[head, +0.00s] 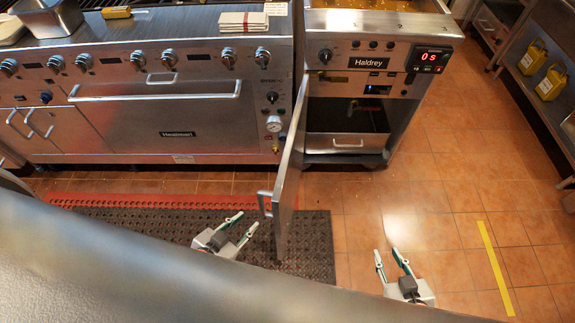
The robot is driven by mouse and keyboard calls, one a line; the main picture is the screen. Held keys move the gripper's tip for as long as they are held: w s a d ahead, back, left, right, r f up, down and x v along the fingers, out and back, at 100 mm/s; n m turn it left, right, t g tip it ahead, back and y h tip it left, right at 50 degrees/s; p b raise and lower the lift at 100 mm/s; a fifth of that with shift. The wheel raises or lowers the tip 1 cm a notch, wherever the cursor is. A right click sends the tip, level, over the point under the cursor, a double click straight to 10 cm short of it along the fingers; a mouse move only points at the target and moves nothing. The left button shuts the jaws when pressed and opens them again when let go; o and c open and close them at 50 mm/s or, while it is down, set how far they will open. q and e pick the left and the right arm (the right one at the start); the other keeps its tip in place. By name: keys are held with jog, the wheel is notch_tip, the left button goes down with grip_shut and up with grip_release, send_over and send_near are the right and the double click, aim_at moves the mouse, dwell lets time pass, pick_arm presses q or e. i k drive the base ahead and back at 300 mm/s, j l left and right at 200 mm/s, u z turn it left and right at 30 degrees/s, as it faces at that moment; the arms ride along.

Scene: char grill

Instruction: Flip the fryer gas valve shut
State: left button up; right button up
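The fryer (345,77), labelled Haldrey, stands at the upper middle with its cabinet open. Its door (287,180) is swung out towards me and seen nearly edge-on, with a handle (265,203) on its left face. Inside the cabinet (335,115) is dark. A small dark upright part shows there, but I cannot tell whether it is the gas valve or how it is set. My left gripper (248,219) is open and empty, left of the door, over the mat. My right gripper (388,251) is open and empty, right of the door and well in front of the fryer.
A Heatmari range (165,110) with knobs and an oven handle stands left of the fryer. A perforated dark mat (185,225) covers the floor in front. Open tiled floor (440,180) lies to the right, with a yellow stripe (495,268) and a shelf holding yellow jugs (532,58).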

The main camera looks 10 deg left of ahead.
aim_at(322, 78)
jog(key=j+z, duration=0.25)
jog(key=j, duration=0.55)
jog(key=j+z, duration=0.3)
jog(key=j, duration=0.5)
